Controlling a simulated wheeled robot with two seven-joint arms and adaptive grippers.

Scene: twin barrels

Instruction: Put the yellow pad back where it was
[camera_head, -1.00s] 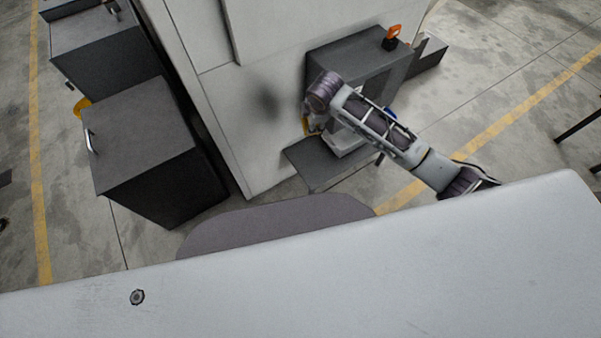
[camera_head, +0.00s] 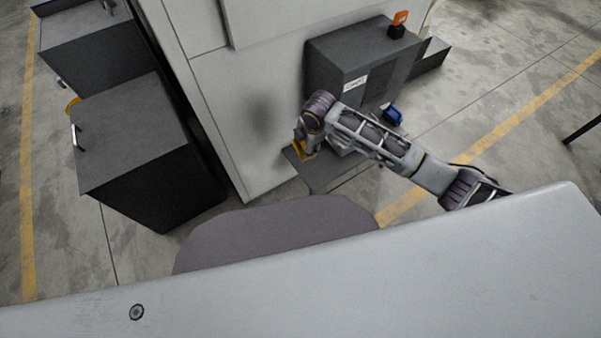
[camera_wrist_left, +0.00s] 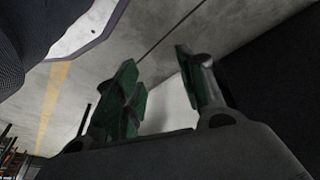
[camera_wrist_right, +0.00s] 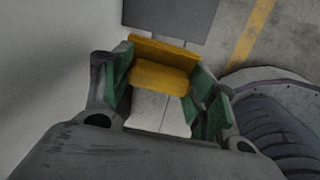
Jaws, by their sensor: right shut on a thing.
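The yellow pad (camera_wrist_right: 160,78) is between the green fingertips of my right gripper (camera_wrist_right: 158,88) in the right wrist view. My right gripper is shut on it. In the head view a yellow edge of the pad (camera_head: 304,151) shows under my right wrist, over or beside the grey shelf (camera_head: 330,176) below the grey box unit. I cannot tell whether the pad touches the shelf. My left gripper (camera_wrist_left: 160,78) shows in the left wrist view with its fingers apart and nothing between them. It is not in the head view.
A grey box unit (camera_head: 345,60) against the white wall carries an orange-topped item (camera_head: 398,24). A blue item (camera_head: 393,116) lies at its right. A dark cabinet (camera_head: 135,125) stands at the left, with a yellow piece (camera_head: 72,106) at its edge. Open floor lies at the right.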

